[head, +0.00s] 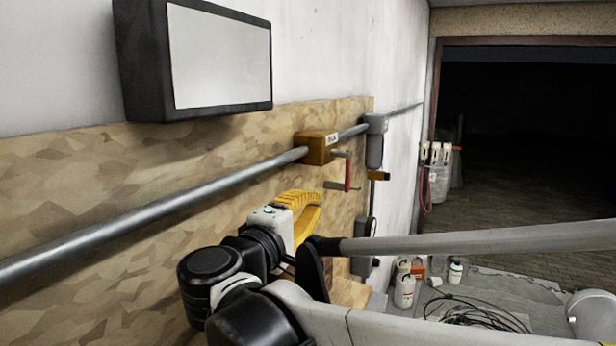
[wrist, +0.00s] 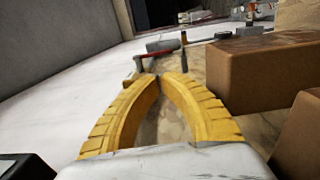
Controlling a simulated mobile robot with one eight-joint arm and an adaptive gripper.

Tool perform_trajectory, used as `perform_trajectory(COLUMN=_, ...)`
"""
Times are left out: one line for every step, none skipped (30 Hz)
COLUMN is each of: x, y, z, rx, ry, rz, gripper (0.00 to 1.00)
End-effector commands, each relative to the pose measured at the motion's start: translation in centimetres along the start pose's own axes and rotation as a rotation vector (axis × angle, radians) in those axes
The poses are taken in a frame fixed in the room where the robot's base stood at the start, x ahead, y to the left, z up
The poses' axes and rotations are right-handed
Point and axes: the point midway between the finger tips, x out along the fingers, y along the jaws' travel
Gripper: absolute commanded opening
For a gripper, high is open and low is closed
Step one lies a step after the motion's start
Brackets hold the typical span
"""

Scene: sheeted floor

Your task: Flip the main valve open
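An orange valve body (head: 316,148) with a small label sits on the grey wall pipe (head: 180,203). A red lever (head: 347,171) hangs down at its right side. A grey box (head: 376,143) is further along the pipe, with an orange-tipped handle (head: 378,176) below it. I cannot read which one is the main valve. My gripper (head: 318,208) is in front of the wall, below and nearer than the orange valve, apart from it. In the wrist view my gripper's yellow fingers (wrist: 160,78) meet at their tips with nothing seen between them. A red part (wrist: 184,38) shows beyond the fingertips.
A dark-framed panel (head: 222,57) juts from the wall above the pipe. Brown boxes (wrist: 265,72) stand at right in the wrist view. White containers (head: 404,290) and a black cable coil (head: 470,313) lie on the sheeted floor. A dark doorway (head: 530,120) is at right.

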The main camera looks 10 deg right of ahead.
Motion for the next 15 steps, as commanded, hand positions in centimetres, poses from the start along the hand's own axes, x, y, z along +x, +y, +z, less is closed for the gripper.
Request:
perform_trajectory(x=0.2, y=0.0, z=0.0, rx=0.0, ry=-0.001, rz=0.0, gripper=0.0)
perform_trajectory(x=0.4, y=0.0, z=0.0, rx=0.0, ry=-0.001, rz=0.0, gripper=0.0)
perform_trajectory(x=0.7, y=0.1, z=0.0, rx=0.0, ry=-0.002, rz=0.0, gripper=0.0)
perform_trajectory(x=1.0, y=0.1, z=0.0, rx=0.0, ry=-0.003, rz=0.0, gripper=0.0)
perform_trajectory(x=1.4, y=0.1, z=0.1, rx=0.0, ry=-0.003, rz=0.0, gripper=0.0)
perform_trajectory(x=2.1, y=0.1, z=0.1, rx=0.0, ry=-0.004, rz=0.0, gripper=0.0)
perform_trajectory(x=2.6, y=0.2, z=0.1, rx=0.0, ry=-0.005, rz=0.0, gripper=0.0)
perform_trajectory(x=3.2, y=0.2, z=0.1, rx=0.0, ry=-0.005, rz=0.0, gripper=0.0)
perform_trajectory(x=4.1, y=0.2, z=0.1, rx=0.0, ry=-0.005, rz=0.0, gripper=0.0)
perform_trajectory(x=4.7, y=0.2, z=0.1, rx=0.0, ry=-0.005, rz=0.0, gripper=0.0)
perform_trajectory(x=5.4, y=0.3, z=0.2, rx=0.0, ry=-0.006, rz=0.0, gripper=0.0)
perform_trajectory(x=6.3, y=0.3, z=0.1, rx=0.0, ry=-0.005, rz=0.0, gripper=0.0)
perform_trajectory(x=7.0, y=0.3, z=0.1, rx=0.0, ry=-0.005, rz=0.0, gripper=0.0)
perform_trajectory(x=7.6, y=0.2, z=0.1, rx=0.0, ry=-0.005, rz=0.0, gripper=0.0)
perform_trajectory(x=8.5, y=0.3, z=0.1, rx=0.0, ry=-0.005, rz=-0.001, gripper=0.0)
